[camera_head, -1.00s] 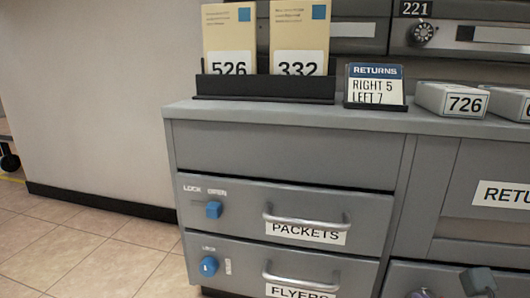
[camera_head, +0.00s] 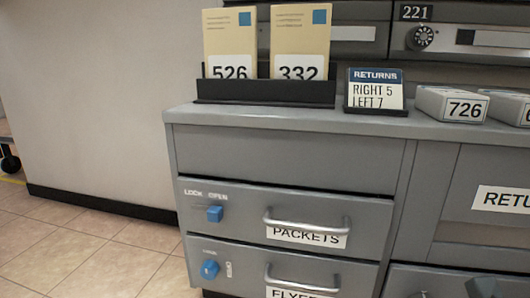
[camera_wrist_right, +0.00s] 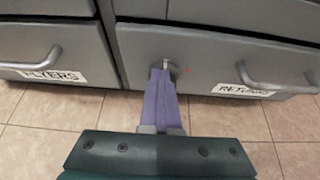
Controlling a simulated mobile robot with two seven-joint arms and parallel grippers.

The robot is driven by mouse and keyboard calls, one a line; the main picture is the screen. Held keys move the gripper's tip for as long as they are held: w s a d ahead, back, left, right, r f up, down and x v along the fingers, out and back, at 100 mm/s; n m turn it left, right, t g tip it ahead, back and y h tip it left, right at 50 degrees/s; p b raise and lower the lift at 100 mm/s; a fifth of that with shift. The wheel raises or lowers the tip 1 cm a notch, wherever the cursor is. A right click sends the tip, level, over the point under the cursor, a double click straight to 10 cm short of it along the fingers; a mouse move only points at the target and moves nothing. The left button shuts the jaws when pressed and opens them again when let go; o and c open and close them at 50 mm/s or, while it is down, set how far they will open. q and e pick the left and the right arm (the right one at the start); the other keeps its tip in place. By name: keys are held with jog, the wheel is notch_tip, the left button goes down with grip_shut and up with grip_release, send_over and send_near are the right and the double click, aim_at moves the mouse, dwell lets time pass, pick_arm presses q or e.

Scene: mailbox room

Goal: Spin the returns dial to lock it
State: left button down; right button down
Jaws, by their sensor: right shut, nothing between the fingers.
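The returns drawer (camera_wrist_right: 215,75) has a grey front with a RETURNS label (camera_wrist_right: 243,90) and a bar handle. Its small round dial (camera_wrist_right: 173,69) is on the left part of the front, partly hidden by my right gripper's fingers. My right gripper (camera_wrist_right: 161,72) has purple fingers, shut with nothing between them, and the tips overlap the dial in the right wrist view. I cannot tell whether they touch it. In the head view, the dial and gripper are mostly cut off at the bottom edge. A RETURNS card (camera_head: 375,90) reads RIGHT 5, LEFT 7. My left gripper is out of view.
The flyers drawer below has a blue knob (camera_head: 209,269). The counter holds envelopes (camera_head: 300,40) in a black holder and a box marked 726 (camera_head: 452,104). The tiled floor at left is open.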

jog(key=shift+s+d, duration=0.2)
jog(key=shift+d, duration=0.6)
jog(key=shift+s+d+f, duration=0.1)
jog(key=shift+d+f, duration=0.05)
jog(key=shift+d, duration=0.05)
jog(key=shift+p, duration=0.3)
jog(key=shift+r+p, duration=0.45)
jog(key=s, duration=0.3)
jog(key=s+a+p, duration=0.1)
jog(key=s, duration=0.1)
jog(key=shift+s+a, duration=0.15)
jog(key=shift+s, duration=0.25)
